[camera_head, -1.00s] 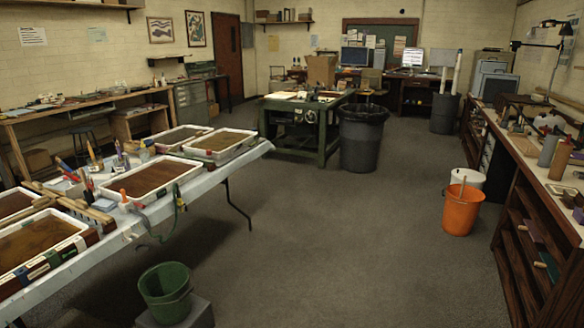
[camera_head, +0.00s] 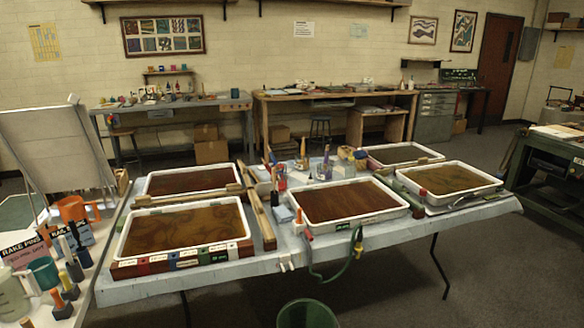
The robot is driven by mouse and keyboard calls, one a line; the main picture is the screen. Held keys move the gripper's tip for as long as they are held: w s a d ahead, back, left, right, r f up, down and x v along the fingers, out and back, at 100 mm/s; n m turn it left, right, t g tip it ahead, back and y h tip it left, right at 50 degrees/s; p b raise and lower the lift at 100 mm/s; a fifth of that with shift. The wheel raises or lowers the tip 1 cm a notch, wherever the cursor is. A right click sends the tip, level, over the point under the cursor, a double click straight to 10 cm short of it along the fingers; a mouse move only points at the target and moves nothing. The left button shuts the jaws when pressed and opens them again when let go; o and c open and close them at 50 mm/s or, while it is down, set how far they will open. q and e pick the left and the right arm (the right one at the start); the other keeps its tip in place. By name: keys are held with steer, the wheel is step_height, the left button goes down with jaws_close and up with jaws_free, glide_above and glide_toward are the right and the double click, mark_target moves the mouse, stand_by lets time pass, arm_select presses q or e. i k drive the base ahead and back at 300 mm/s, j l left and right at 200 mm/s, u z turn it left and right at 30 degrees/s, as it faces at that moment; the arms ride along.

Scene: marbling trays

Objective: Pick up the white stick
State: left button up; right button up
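Neither of my grippers shows in the head view. I cannot pick out a white stick with certainty at this size. The middle table (camera_head: 262,268) has a pale cover and carries several white-rimmed trays of brown liquid. The front left tray (camera_head: 247,222) stands near a row of coloured blocks, and the middle tray (camera_head: 407,203) is to its right. Wooden bars (camera_head: 262,222) lie between the trays. Brushes and bottles (camera_head: 303,155) stand in a cluster behind the middle tray.
A green hose (camera_head: 345,268) hangs over the table's front edge. A green bucket (camera_head: 308,314) stands on the floor in front. Open floor (camera_head: 490,262) lies at the right.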

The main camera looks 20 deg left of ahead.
mark_target(63, 242)
steer(key=i+j+u, duration=0.15)
steer(key=u, duration=0.25)
steer(key=i+u, duration=0.7)
steer(key=u, duration=0.15)
